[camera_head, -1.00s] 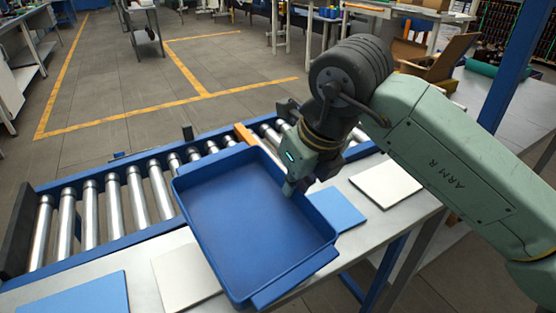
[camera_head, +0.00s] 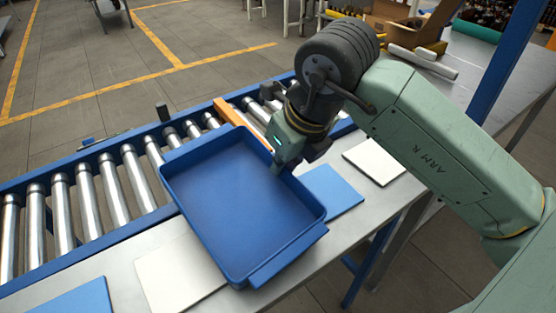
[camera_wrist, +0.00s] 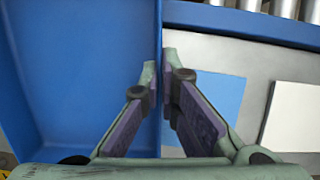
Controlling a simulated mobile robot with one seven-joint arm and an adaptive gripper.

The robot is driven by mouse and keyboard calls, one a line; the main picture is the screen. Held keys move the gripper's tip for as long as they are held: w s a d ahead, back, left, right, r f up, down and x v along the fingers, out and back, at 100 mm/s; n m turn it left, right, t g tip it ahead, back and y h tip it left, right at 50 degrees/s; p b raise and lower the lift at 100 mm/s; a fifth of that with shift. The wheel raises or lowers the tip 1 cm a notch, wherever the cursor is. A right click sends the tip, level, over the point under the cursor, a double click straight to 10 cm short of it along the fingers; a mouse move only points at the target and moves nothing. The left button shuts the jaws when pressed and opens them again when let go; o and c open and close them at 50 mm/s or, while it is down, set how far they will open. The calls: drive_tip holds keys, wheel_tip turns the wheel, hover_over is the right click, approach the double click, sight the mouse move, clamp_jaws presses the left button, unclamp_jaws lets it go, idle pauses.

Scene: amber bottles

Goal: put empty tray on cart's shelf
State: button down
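The empty blue tray (camera_head: 243,205) lies across the grey bench top beside the roller conveyor, its near handle lip by the bench's front edge. I cannot tell whether it rests on the bench or is slightly raised. My gripper (camera_head: 277,172) is at the tray's right wall. In the wrist view, the fingers of my gripper (camera_wrist: 160,68) straddle the wall of the tray (camera_wrist: 75,75) and are closed on it, one finger inside and one outside. No cart's shelf can be made out for certain.
The roller conveyor (camera_head: 118,190) with an orange bar (camera_head: 237,118) runs behind the tray. Blue mats (camera_head: 333,190) and white mats (camera_head: 375,161) lie flat on the bench. A blue post (camera_head: 505,65) stands at right. Open floor with yellow lines lies beyond the conveyor.

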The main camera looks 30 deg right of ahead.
drive_tip(key=shift+f+b, duration=0.2)
drive_tip(key=shift+b, duration=0.1)
drive_tip(key=c, duration=1.8)
unclamp_jaws()
drive_tip(key=shift+r, duration=0.1)
drive_tip(key=shift+s+r+p, duration=0.1)
drive_tip(key=shift+r+p, duration=0.05)
drive_tip(key=shift+p, duration=0.4)
